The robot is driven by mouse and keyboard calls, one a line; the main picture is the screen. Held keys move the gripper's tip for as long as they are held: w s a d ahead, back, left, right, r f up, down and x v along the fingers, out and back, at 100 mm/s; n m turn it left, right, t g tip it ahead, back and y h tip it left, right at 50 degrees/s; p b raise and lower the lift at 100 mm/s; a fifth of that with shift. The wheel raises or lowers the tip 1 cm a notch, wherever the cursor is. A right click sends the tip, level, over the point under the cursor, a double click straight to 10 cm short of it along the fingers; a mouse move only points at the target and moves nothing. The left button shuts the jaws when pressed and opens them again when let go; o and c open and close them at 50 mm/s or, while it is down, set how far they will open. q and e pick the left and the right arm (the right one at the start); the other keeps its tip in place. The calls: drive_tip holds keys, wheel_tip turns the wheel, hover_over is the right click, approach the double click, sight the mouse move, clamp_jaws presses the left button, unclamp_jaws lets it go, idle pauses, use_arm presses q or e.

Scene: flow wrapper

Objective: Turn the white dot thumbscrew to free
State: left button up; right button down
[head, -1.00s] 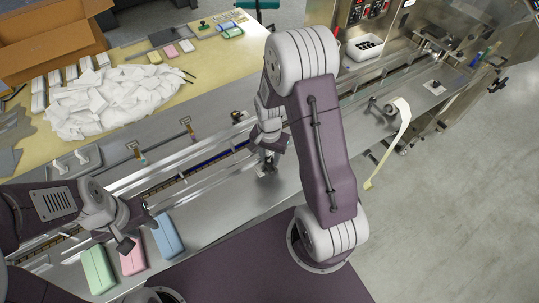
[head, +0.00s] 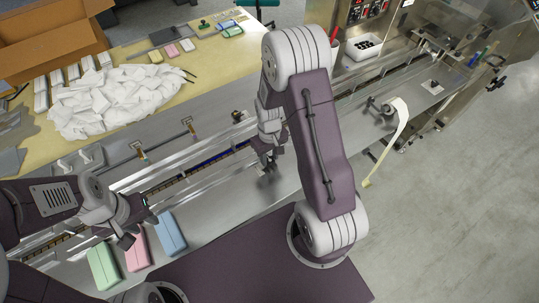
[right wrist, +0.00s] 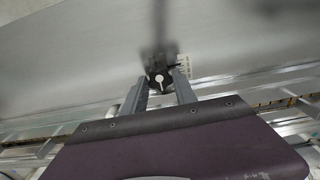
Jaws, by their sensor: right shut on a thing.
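The white dot thumbscrew (right wrist: 159,80) is a dark knob with a white dot and a white pointer line. It shows in the right wrist view between the two fingertips of my right gripper (right wrist: 161,88). That gripper is shut on it. In the head view my right gripper (head: 268,158) is low over the steel deck beside the conveyor, and the thumbscrew is hidden there by gripper and arm. A small pale label (right wrist: 184,66) lies beside the knob. My left gripper (head: 135,220) hangs over the conveyor's near side, close to the coloured packs; its jaw opening is unclear.
Green (head: 103,266), pink (head: 136,247) and blue (head: 170,232) packs lie on the near deck. Guide rails (head: 205,165) run along the conveyor. A pile of white packets (head: 100,103) covers the table behind.

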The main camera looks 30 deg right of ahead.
sight(269, 159)
drive_tip(key=n, duration=0.2)
drive_tip(key=n+p, duration=0.1)
drive_tip(key=n, duration=0.2)
drive_tip(key=shift+w+r+n, duration=0.15)
drive_tip(key=shift+n, duration=2.65)
drive_tip(key=c, duration=1)
unclamp_jaws()
drive_tip(key=shift+o, duration=0.2)
wheel_tip(269, 159, up, 9)
